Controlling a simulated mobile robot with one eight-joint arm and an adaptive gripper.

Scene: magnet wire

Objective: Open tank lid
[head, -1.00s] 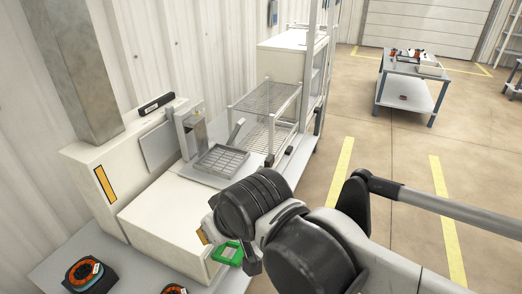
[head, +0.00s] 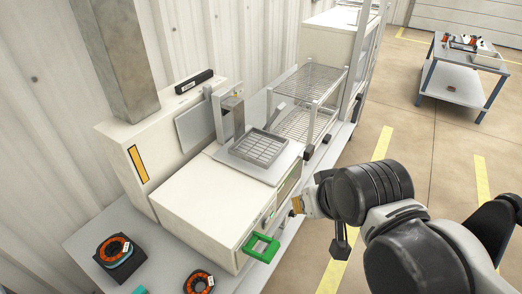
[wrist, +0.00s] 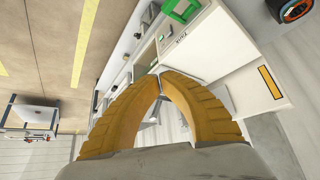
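The tank is a long white box (head: 205,205) on the grey bench, with a flat closed top that looks like its lid. A green handle (head: 261,247) sticks out at its front edge; it also shows at the top of the wrist view (wrist: 172,32). My gripper (head: 297,205) is in front of the box, to the right of the handle and apart from it. In the wrist view its yellow fingers (wrist: 160,74) meet at the tips with nothing between them.
A metal basket (head: 258,147) sits on the machine behind the white top, beside an upright bracket. Wire racks (head: 308,92) stand farther back. Orange coils (head: 115,250) lie on the bench at lower left. Open floor lies right of the bench, with a cart (head: 460,75) beyond.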

